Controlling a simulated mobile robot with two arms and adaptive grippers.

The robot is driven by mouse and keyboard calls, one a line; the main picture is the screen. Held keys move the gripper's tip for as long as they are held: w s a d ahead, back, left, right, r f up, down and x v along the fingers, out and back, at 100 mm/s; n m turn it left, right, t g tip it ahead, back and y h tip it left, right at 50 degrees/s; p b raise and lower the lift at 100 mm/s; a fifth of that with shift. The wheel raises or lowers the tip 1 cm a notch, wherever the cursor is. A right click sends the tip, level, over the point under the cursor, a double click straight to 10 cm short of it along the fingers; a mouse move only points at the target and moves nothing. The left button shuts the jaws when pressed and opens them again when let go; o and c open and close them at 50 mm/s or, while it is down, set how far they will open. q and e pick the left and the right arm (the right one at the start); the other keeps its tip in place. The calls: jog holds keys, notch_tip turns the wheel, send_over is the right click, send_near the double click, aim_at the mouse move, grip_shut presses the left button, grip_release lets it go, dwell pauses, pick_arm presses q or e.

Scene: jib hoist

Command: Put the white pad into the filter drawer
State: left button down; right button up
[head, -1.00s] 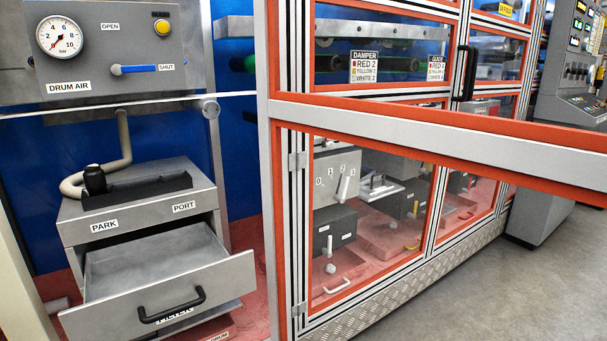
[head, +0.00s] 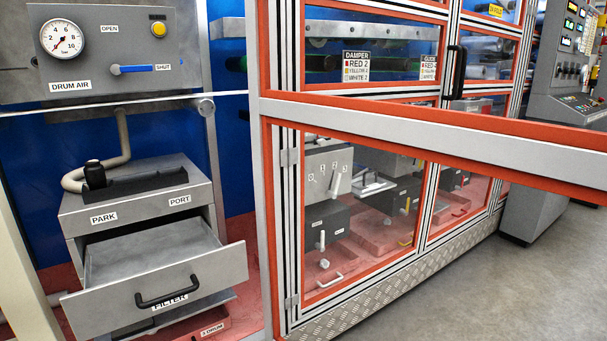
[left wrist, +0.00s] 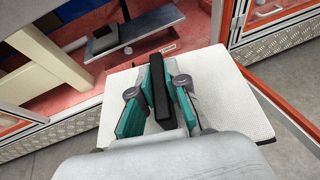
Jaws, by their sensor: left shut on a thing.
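The white pad (left wrist: 235,105) is a flat, dotted white sheet with a black grip bar (left wrist: 160,85) on top. It fills the middle of the left wrist view. My left gripper (left wrist: 165,72) is shut on the bar, its teal fingers on either side. The pad and left gripper are not in the head view. The filter drawer (head: 105,304) is pulled open at the lower left of the head view, below the PARK and PORT labels. The visible part of its grey inside is empty. My right gripper is in neither current view.
An orange-framed glazed guard (head: 270,180) stands right of the drawer cabinet (head: 140,207). A red drawer marked DRUM (head: 208,328) lies low beneath. A black-capped hose (head: 95,174) sits on the cabinet. Grey floor (head: 440,285) is open at the right.

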pick_arm(q)
notch_tip(320, 180, up, 24)
jog(key=a+m+t+h, duration=0.1)
jog(key=a+m+h, duration=0.1)
jog(key=m+h, duration=0.3)
jog(key=shift+s+f+t+h, duration=0.15)
jog(key=shift+s+t+h, duration=0.15)
jog(key=shift+h, duration=0.1)
jog(key=shift+f, duration=0.1)
